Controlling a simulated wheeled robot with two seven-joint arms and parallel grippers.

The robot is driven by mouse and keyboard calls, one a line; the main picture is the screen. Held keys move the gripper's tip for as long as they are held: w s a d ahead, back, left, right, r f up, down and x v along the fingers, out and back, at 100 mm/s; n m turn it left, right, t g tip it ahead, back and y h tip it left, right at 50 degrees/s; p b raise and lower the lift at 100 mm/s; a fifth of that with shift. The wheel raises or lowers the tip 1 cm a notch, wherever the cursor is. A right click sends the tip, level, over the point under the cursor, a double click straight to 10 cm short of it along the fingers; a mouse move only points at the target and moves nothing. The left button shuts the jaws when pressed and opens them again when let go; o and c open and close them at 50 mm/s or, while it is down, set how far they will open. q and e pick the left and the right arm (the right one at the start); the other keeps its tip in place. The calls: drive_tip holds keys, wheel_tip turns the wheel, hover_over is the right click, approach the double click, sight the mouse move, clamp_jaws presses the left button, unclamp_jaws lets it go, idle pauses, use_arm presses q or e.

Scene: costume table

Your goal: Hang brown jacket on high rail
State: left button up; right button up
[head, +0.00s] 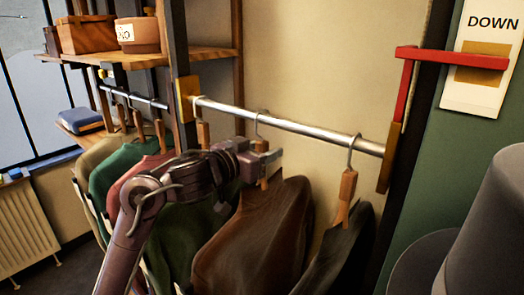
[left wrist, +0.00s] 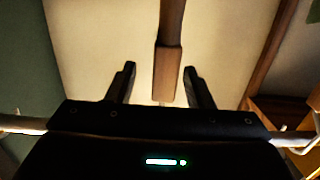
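The brown jacket (head: 255,235) hangs below the high metal rail (head: 310,130), and its hook (head: 260,118) appears to loop over the rail. My left gripper (head: 268,160) is at the wooden neck of its hanger, just under the rail. In the left wrist view the wooden hanger neck (left wrist: 168,75) stands between the two fingers of the left gripper (left wrist: 160,85), with a gap on each side. The gripper is open and does not hold it. The lower hook is mostly hidden by the gripper body in that view. My right gripper is not in view.
A black jacket (head: 345,250) hangs right of the brown one, and a dark green jacket (head: 175,225) hangs left. A red bracket (head: 407,75) is at the rail's right end. A grey hat (head: 490,220) is at the right front. Shelves (head: 150,60) stand at left.

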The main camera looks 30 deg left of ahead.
use_arm(q)
drive_tip(key=shift+w+f, duration=0.1)
drive_tip(key=shift+f, duration=0.15)
drive_tip(key=s+r, duration=0.1)
drive_tip(key=s, duration=0.6)
drive_tip(key=shift+s+a+b, duration=0.35)
drive_tip(key=shift+s, duration=0.05)
